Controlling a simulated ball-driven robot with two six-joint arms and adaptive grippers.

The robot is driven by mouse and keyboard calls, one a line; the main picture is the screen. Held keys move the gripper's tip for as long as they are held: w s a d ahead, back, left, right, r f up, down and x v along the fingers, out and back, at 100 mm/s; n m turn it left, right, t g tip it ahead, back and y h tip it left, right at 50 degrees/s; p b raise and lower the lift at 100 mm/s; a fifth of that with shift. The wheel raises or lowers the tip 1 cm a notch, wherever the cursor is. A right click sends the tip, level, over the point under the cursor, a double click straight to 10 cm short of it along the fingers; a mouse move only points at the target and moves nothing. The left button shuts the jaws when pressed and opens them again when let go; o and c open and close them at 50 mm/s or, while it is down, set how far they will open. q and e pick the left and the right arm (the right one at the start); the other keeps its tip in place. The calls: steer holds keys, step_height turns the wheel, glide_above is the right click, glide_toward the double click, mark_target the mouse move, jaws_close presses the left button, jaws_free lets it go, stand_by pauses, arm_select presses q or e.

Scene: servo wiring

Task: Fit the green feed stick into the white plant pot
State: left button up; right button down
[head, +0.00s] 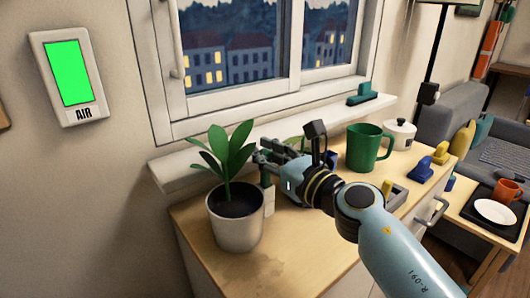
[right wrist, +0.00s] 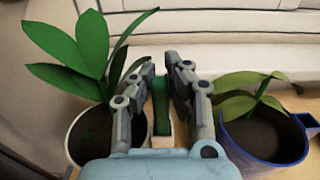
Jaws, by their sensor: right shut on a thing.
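The white plant pot (head: 235,232) stands on the wooden cabinet top with a leafy green plant in dark soil. In the right wrist view the white pot (right wrist: 75,150) is at the left, partly behind my gripper. My right gripper (head: 268,156) is beside the plant, right of the pot. It is shut on the green feed stick (right wrist: 161,105), which is upright between the fingers. In the head view a short piece of the green stick (head: 266,178) shows below the fingers, above a small pale block (head: 269,199). I cannot tell whether stick and block are joined.
A blue pot (right wrist: 268,138) with a drooping plant stands right of my gripper in the wrist view. A green mug (head: 367,148), a white lidded pot (head: 399,134) and yellow and blue items stand farther right. The front of the cabinet top (head: 290,255) is clear.

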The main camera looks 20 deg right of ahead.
mark_target(266, 188)
steer(key=shift+f+b, duration=1.3)
steer(key=shift+f, duration=0.2)
steer(key=c, duration=1.3)
jaws_free()
steer(key=shift+s, duration=0.1)
steer(key=v, duration=1.2)
